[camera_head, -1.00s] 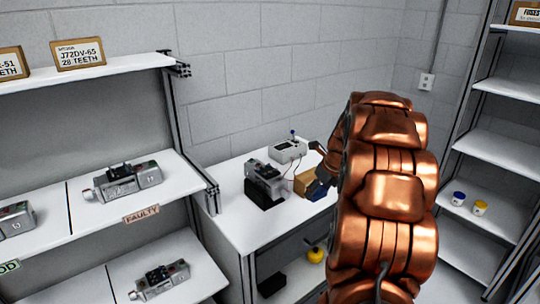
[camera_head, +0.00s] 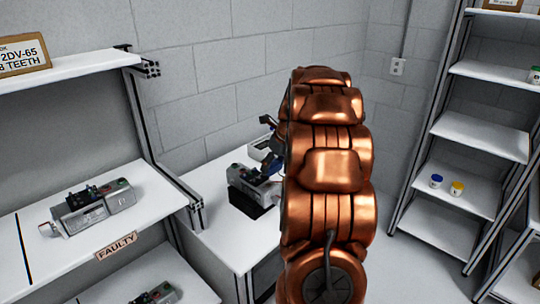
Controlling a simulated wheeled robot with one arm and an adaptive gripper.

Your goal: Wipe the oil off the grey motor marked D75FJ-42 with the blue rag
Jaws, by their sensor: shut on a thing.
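A grey motor (camera_head: 243,177) sits on a black stand (camera_head: 245,204) on the white workbench. Its marking is too small to read, and I cannot make out oil on it. My gripper (camera_head: 268,167) is just above and behind the motor's right part, partly hidden by my copper arm. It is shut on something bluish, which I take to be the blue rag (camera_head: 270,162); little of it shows. I cannot tell whether the rag touches the motor.
A grey device (camera_head: 261,148) stands behind the motor. A similar motor (camera_head: 92,208) lies on the left shelf above a FAULTY label (camera_head: 117,246). A blue-lidded jar (camera_head: 436,181) and a yellow jar (camera_head: 457,188) stand on the right shelf. My arm hides the bench's right side.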

